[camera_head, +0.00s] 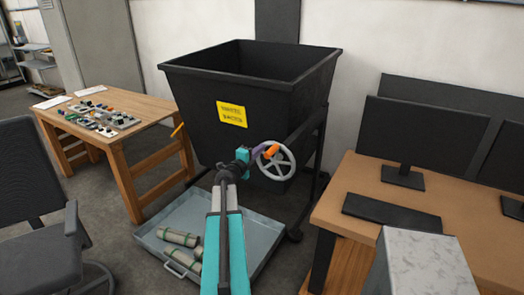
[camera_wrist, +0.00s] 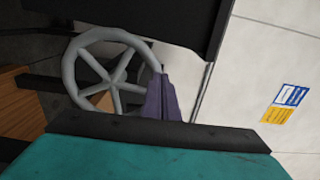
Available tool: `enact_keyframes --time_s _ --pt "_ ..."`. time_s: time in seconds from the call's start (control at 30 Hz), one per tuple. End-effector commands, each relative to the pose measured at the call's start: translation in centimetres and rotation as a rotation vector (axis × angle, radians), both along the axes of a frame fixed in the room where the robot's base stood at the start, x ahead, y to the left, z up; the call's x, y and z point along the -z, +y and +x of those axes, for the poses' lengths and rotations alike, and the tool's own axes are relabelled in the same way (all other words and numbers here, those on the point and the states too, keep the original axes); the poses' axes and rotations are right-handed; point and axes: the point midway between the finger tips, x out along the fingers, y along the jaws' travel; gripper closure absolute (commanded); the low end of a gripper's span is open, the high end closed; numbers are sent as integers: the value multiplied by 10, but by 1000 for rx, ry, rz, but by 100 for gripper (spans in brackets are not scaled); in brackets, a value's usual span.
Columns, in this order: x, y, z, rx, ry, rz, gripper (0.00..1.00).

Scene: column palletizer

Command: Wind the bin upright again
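The black bin (camera_head: 190,110) with a yellow label (camera_head: 232,114) hangs in a dark frame (camera_head: 322,150) in the head view. Its mouth faces up and it looks near upright; I cannot tell a small tilt. A grey spoked handwheel (camera_head: 287,172) is on its right side, with an orange handle (camera_head: 272,151) at the upper left of the rim. My gripper (camera_head: 262,151) has its purple fingers at this handle. In the wrist view, the fingers (camera_wrist: 163,95) look close together beside the wheel (camera_wrist: 72,72), and the handle is hidden. Their grip on it cannot be made out.
A grey tray (camera_head: 262,222) with several rolls (camera_head: 180,238) lies below the bin. A wooden table (camera_head: 150,108) with small parts stands left, an office chair (camera_head: 35,185) nearer. A desk (camera_head: 330,208) with monitors (camera_head: 420,135) stands close on the right.

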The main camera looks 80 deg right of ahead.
Motion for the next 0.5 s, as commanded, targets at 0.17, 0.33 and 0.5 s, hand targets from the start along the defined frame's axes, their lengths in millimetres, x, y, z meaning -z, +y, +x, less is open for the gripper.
enact_keyframes --time_s 0.17,0.33,0.5 --pt "0 0 0 0 0 0 100" --pt "0 0 1 0 0 0 100" --pt "-1 -2 8 -1 0 0 100"
